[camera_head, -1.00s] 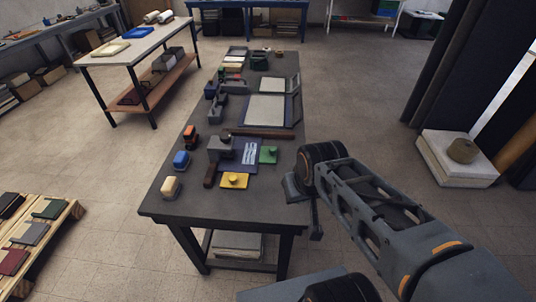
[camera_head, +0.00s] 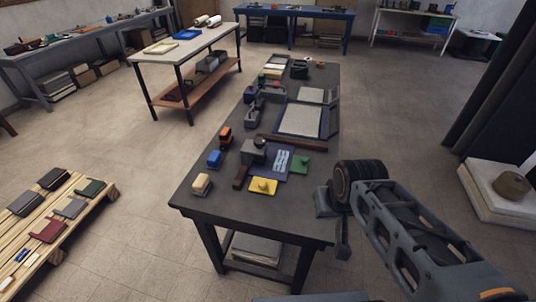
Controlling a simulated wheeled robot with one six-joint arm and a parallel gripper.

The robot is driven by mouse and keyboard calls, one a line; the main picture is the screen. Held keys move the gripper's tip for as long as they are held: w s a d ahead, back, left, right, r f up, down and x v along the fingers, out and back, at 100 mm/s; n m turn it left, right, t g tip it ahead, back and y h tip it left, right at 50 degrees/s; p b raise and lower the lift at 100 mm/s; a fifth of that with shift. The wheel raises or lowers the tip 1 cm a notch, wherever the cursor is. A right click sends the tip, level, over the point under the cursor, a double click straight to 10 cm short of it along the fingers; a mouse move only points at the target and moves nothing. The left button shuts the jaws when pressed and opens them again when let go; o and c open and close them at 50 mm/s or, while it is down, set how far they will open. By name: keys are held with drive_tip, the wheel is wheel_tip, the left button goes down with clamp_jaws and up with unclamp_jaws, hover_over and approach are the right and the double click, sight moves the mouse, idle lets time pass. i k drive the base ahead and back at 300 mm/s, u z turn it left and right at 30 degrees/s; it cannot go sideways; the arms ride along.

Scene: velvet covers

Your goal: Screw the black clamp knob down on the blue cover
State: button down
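The blue cover (camera_head: 279,163) lies on the long dark table and shows light markings on its face. A grey block-like clamp (camera_head: 253,153) stands at the left edge of the cover. A small dark round top on it may be the black clamp knob (camera_head: 259,143), but it is too small to be sure. My gripper (camera_head: 335,225) hangs at the table's right edge, to the right of and nearer than the cover, apart from it. Its fingers are too small and dark to tell open from shut.
On the table, a yellow piece (camera_head: 263,186), a green piece (camera_head: 299,166) and a dark bar (camera_head: 293,143) lie around the cover. Cream (camera_head: 202,184), blue (camera_head: 214,159) and orange (camera_head: 225,136) blocks line the left edge. A pallet with books (camera_head: 95,205) stands at left. Floor between is clear.

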sight(260, 142)
drive_tip(key=u, duration=0.4)
drive_tip(key=k, duration=0.5)
drive_tip(key=u, duration=1)
drive_tip(key=i, duration=1.25)
drive_tip(key=z, duration=0.75)
